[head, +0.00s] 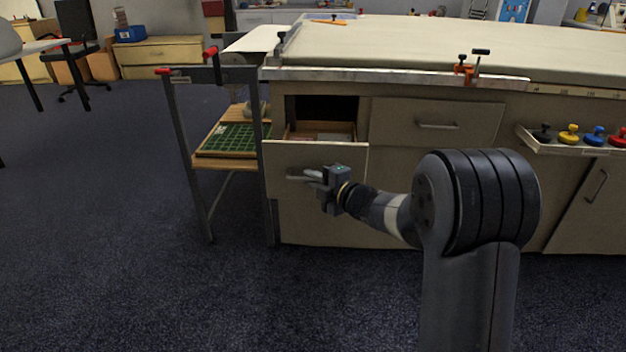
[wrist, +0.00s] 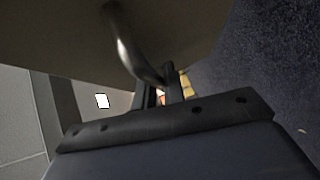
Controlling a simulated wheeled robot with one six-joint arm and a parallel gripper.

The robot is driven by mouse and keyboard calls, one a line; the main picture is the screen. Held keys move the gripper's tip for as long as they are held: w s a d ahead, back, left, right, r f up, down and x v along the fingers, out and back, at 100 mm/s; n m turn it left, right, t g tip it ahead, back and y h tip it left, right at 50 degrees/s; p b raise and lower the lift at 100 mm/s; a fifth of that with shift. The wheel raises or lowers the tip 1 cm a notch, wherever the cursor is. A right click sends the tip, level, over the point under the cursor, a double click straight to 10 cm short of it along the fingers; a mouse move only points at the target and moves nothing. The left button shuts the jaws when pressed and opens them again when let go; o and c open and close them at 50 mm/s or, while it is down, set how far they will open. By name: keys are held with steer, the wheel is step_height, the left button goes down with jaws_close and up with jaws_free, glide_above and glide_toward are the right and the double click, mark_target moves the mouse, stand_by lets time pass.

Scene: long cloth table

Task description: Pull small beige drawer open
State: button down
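The small beige drawer (head: 275,157) is at the left end of the long cabinet in the head view. It stands pulled out, with its front well ahead of the cabinet face and its inside showing from above. Its metal handle (head: 300,176) is on the drawer front and also shows as a curved bar in the wrist view (wrist: 125,42). My gripper (head: 318,178) is at the right part of this handle. In the wrist view its fingers (wrist: 160,96) are close together at the end of the bar and appear closed on it. The exact contact is partly hidden.
A wider closed drawer (head: 437,122) is right of the open one. A shelf with colored knobs (head: 583,145) juts out farther right. A metal-framed cart with a green board (head: 232,138) stands close on the left. Blue carpet (head: 130,240) lies free in front.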

steer(key=c, duration=1.5)
jaws_free()
steer(key=p+v, duration=0.2)
steer(key=v, duration=0.8)
steer(key=shift+s+d+p, duration=0.25)
steer(key=shift+s+p, duration=0.05)
